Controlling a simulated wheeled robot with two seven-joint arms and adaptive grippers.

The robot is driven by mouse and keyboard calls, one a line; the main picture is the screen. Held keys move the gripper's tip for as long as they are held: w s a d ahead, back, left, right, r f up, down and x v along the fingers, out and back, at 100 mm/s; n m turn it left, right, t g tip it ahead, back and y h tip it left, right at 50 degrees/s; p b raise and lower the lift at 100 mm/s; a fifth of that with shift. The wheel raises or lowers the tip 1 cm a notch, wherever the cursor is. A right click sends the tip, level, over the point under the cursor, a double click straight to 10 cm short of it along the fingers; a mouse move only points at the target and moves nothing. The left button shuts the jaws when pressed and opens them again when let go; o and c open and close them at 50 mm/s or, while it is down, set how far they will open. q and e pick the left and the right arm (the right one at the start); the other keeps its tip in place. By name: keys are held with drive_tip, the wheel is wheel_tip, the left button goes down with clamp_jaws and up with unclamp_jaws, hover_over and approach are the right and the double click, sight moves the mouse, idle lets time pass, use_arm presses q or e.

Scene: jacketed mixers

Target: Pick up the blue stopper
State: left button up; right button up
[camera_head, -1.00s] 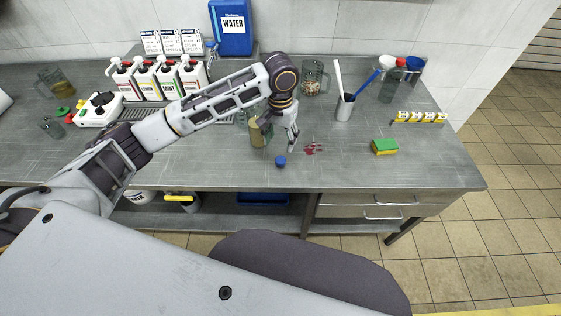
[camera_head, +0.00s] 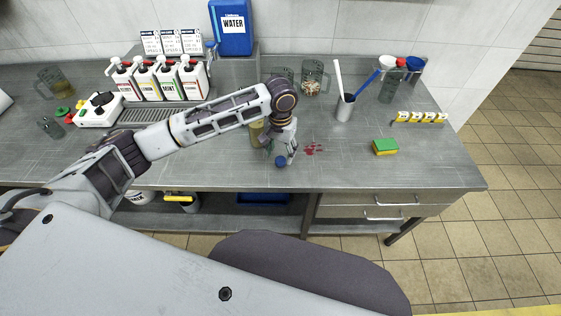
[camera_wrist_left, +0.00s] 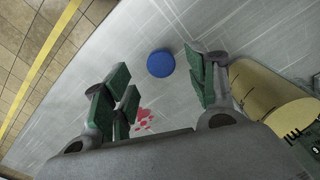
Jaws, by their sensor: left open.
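The blue stopper (camera_head: 280,162) sits on the grey metal counter near its front edge. It shows as a blue disc in the left wrist view (camera_wrist_left: 161,63). My left gripper (camera_head: 286,159) is just above and beside it. In the wrist view the green-padded fingers (camera_wrist_left: 162,78) stand wide apart and empty, with the stopper a little beyond the tips and between their lines. I cannot tell the exact height above the counter. My right gripper is not in view.
A tan cylindrical container (camera_head: 257,134) stands close to my left gripper; it also shows in the wrist view (camera_wrist_left: 270,95). A red spill (camera_head: 313,149) lies to the right. A green-yellow sponge (camera_head: 385,146) lies further right. The counter between is clear.

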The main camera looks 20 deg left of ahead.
sight(280, 159)
use_arm(q)
drive_tip(key=shift+w+f, duration=0.1)
drive_tip(key=shift+f, duration=2.3)
drive_tip(key=c, duration=0.5)
drive_tip(key=shift+c, duration=1.4)
drive_tip(key=shift+r, duration=0.75)
wheel_tip(280, 159, up, 7)
drive_tip(key=shift+f, duration=0.1)
drive_tip(key=shift+r, duration=0.9)
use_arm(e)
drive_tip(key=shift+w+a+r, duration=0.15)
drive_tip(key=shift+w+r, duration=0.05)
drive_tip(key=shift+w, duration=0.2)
